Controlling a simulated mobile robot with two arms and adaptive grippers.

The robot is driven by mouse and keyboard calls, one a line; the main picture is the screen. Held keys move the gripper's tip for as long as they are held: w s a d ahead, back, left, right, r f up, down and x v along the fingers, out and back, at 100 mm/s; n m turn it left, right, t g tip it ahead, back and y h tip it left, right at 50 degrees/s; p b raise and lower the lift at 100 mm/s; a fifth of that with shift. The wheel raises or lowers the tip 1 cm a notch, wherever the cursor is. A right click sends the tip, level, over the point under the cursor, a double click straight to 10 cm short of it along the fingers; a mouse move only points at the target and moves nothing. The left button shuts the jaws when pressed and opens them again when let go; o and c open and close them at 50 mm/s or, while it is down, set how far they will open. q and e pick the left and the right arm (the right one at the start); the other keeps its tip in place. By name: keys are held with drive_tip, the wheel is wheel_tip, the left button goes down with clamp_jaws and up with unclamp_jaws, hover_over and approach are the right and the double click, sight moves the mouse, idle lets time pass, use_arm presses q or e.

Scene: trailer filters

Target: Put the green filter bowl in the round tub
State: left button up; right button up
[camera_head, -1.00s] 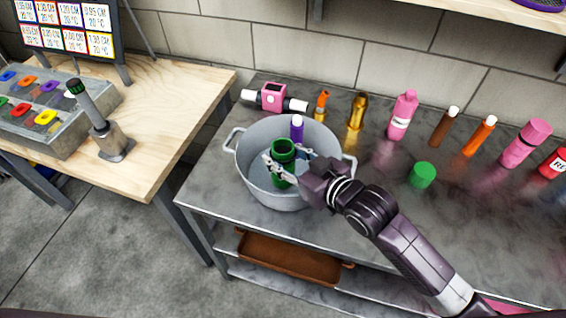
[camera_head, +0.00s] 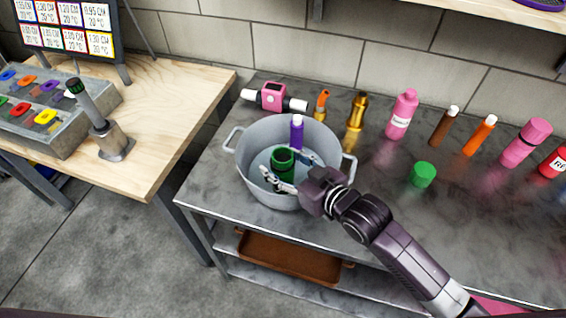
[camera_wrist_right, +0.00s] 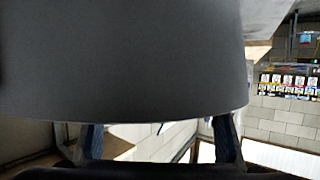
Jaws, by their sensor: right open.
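The green filter bowl (camera_head: 283,161) stands upright inside the grey round tub (camera_head: 247,160) in the head view. The tub sits at the left end of the metal table. My right gripper (camera_head: 284,172) reaches over the tub's right rim, with its open fingers on either side of the bowl. I cannot tell whether the fingers touch it. In the right wrist view the two fingers (camera_wrist_right: 157,140) are spread apart, and a large grey surface fills the upper part. My left gripper is in neither view.
A purple bottle (camera_head: 297,130) stands at the tub's back. Behind are a pink device (camera_head: 273,97) and several bottles. A green cap (camera_head: 422,174) lies to the right on the metal table (camera_head: 375,215). A wooden table (camera_head: 175,90) is at left, across a gap.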

drive_tip(key=shift+r, duration=0.15)
drive_tip(key=b+v, duration=0.1)
drive_tip(key=v, duration=1.1)
